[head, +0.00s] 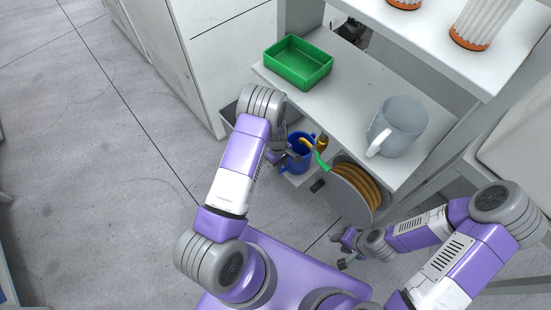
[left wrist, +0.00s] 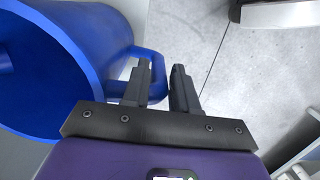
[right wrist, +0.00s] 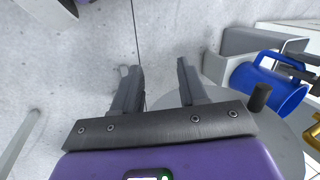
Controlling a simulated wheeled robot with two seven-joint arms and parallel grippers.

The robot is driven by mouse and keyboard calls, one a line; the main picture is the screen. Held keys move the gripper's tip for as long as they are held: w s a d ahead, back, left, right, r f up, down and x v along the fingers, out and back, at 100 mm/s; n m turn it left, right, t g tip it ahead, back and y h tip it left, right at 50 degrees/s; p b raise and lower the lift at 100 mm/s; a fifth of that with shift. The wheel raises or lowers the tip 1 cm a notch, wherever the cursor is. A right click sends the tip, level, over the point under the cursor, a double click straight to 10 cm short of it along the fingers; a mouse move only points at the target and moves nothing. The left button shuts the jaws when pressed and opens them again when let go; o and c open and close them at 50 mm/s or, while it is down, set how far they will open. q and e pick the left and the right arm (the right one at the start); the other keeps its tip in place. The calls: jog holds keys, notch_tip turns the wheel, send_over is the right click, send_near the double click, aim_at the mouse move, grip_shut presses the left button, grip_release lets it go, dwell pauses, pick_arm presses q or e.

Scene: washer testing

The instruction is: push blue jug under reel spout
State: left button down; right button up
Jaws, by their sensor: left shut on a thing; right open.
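The blue jug (head: 298,163) stands on the low shelf beside the hose reel (head: 350,190), partly hidden by my left arm. My left gripper (head: 283,150) is shut on the jug's handle; in the left wrist view the handle (left wrist: 157,68) passes between the fingers (left wrist: 161,80). A brass and green spout (head: 321,150) sits at the reel's upper left, close to the jug; I cannot tell whether the jug is beneath it. In the right wrist view the jug (right wrist: 268,88) shows beyond the reel's disc (right wrist: 268,135). My right gripper (head: 346,248) is open and empty over the floor.
A green tray (head: 298,62) and a large grey mug (head: 398,125) stand on the shelf board above the jug. Orange-rimmed white containers (head: 472,30) stand on a higher shelf. A white cabinet (head: 220,50) borders the left. Floor left is clear.

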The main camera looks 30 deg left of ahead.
pick_arm(q)
jog(key=shift+s+d, duration=0.25)
jog(key=shift+d, duration=0.2)
jog(key=c, duration=0.8)
grip_release()
jog(key=r, duration=0.2)
jog(key=r+p, duration=0.1)
jog(key=r, duration=0.2)
jog(key=a+r+p, duration=0.1)
jog(key=r, duration=0.1)
jog(key=shift+w+r, duration=0.2)
jog(key=shift+r, duration=0.1)
